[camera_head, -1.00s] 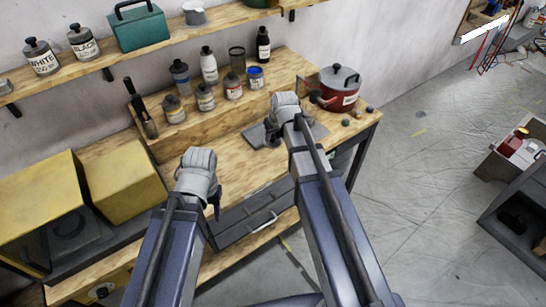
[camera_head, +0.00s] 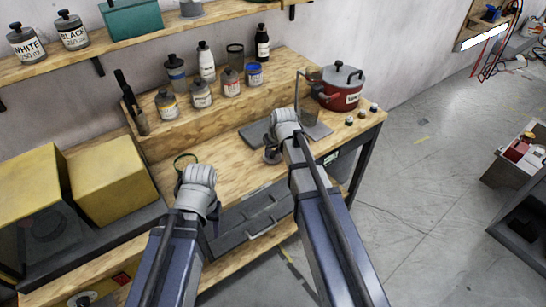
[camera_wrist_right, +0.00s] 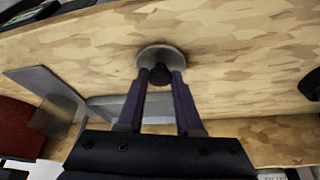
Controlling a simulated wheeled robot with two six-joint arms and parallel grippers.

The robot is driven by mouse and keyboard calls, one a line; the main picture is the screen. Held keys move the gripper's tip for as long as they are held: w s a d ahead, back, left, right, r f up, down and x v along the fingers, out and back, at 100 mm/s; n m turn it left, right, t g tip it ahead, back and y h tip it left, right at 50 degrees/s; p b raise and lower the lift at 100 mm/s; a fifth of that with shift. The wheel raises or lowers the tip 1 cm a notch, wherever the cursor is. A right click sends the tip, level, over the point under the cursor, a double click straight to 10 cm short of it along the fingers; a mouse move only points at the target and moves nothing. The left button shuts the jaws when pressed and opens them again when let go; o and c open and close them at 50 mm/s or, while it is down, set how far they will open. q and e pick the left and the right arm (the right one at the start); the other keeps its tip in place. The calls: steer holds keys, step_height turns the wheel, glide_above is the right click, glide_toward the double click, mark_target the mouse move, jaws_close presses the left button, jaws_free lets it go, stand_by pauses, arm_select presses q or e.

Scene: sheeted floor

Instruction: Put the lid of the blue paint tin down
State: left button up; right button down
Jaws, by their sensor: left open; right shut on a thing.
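The blue paint tin (camera_head: 255,76) stands at the right end of the row of tins on the raised wooden step. Its top is uncovered, with blue showing. My right gripper (camera_wrist_right: 160,82) is shut on the dark knob of a round grey lid (camera_wrist_right: 177,58). In the head view the lid (camera_head: 271,158) shows below the right wrist, over the bench top near its front. I cannot tell whether it touches the wood. My left gripper (camera_head: 198,188) is open and empty over the bench's front left; its fingertips are mostly hidden.
A red pot (camera_head: 337,90) stands on the bench at the right, with small knobs in front. A flat grey plate (camera_head: 255,134) lies behind the lid. A green ring-shaped thing (camera_head: 185,158) shows behind my left gripper. Bare wood (camera_head: 225,160) lies between the grippers.

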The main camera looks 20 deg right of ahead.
steer(key=shift+f, duration=0.2)
steer(key=c, duration=0.6)
jaws_free()
steer(key=shift+o, duration=0.2)
steer(key=shift+r, duration=0.1)
